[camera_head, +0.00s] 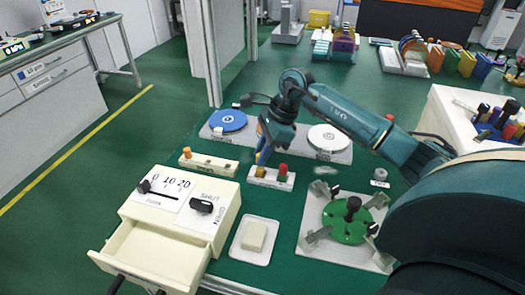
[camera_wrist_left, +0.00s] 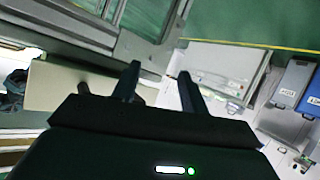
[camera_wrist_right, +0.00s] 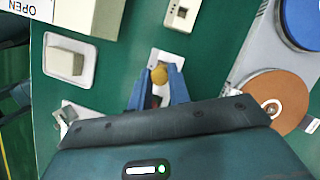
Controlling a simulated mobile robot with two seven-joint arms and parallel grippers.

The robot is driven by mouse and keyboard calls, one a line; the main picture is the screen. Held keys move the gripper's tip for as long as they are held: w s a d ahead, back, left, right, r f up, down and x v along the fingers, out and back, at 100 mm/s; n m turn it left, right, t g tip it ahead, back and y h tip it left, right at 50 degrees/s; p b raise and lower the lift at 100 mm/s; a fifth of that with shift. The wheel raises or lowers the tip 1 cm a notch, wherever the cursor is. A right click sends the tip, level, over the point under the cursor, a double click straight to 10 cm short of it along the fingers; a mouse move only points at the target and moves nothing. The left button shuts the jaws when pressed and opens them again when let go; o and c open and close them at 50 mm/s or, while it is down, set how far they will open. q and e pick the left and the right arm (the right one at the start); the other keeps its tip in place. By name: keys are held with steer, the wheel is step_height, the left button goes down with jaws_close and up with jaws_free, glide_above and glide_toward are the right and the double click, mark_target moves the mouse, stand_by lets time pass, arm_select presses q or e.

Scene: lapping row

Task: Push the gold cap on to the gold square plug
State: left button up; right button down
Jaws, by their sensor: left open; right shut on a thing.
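My right gripper (camera_head: 262,157) is low over a small white board (camera_head: 271,180). In the right wrist view its blue fingers (camera_wrist_right: 159,82) are shut on the round gold cap (camera_wrist_right: 159,75). The cap is above or on the same white board (camera_wrist_right: 166,58). In the head view a gold piece (camera_head: 260,173) shows on the board just below the fingertips. I cannot tell where cap ends and square plug begins, or whether they touch. My left gripper (camera_wrist_left: 157,82) is open and empty in the left wrist view, away from the board.
A red knob (camera_head: 282,170) stands beside the gold piece on the board. Another board (camera_head: 208,166) lies to its left. A cream drawer box (camera_head: 180,225), a white dish (camera_head: 254,240), a green-disc fixture (camera_head: 345,225) and blue (camera_head: 228,120) and white discs surround it.

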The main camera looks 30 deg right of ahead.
arm_select(q)
steer(key=shift+f+b, duration=0.75)
steer(key=shift+f, duration=0.1)
arm_select(e)
steer(key=shift+f, duration=1)
steer(key=c, duration=1.2)
jaws_free()
steer(key=shift+c, duration=0.2)
steer(key=shift+d+r, duration=0.2)
steer(key=shift+r, duration=0.25)
arm_select(q)
steer(key=r, duration=0.1)
steer(key=a+r, duration=0.1)
steer(key=r, duration=0.1)
steer(key=shift+s+t, duration=0.2)
steer(key=shift+t, duration=0.2)
arm_select(e)
steer(key=v, duration=1.2)
steer(key=shift+s+r, duration=0.1)
steer(key=shift+s, duration=0.05)
